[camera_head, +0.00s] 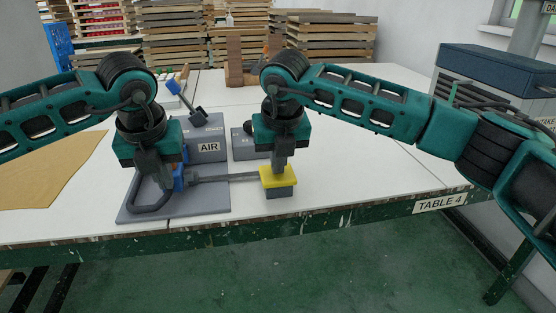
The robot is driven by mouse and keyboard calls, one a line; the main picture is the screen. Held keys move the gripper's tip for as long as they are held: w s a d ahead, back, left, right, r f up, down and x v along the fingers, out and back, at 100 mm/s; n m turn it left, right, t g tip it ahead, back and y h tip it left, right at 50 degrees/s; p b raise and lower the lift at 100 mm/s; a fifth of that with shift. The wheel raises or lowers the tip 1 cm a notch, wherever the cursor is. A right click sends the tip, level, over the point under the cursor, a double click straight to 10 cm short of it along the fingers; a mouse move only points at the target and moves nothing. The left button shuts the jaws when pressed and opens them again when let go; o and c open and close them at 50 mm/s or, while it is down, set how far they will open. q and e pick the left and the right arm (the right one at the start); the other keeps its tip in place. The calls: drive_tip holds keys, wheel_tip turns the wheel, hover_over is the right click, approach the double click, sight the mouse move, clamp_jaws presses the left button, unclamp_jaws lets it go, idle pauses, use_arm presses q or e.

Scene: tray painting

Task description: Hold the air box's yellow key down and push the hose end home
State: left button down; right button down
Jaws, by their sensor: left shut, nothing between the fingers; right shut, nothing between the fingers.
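The grey air box (208,130) with its AIR label stands on a grey base plate (205,208) near the table's front edge. The yellow key (266,180) caps a small grey block, joined to the rest by a grey bar (230,177). My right gripper (279,171) is shut, pointing down with its fingertips at the key's top; they appear to touch it. My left gripper (165,184) is shut and empty beside a blue piece (180,178), apparently at the hose end. A dark hose (148,208) loops below it. My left gripper partly hides this area, so seating is unclear.
Tan sheet (50,165) lies at the left. Wood stacks (330,38) stand behind. The white table (350,180) is clear right of the key.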

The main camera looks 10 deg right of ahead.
sight(174, 191)
use_arm(q)
drive_tip(key=shift+f, duration=2.05)
use_arm(e)
drive_tip(key=shift+f, duration=0.15)
drive_tip(key=shift+s, duration=0.1)
use_arm(q)
drive_tip(key=shift+w, duration=2.7)
drive_tip(key=shift+s+r, duration=0.1)
drive_tip(key=shift+s, duration=0.7)
wheel_tip(174, 191, up, 9)
drive_tip(key=shift+f, duration=0.1)
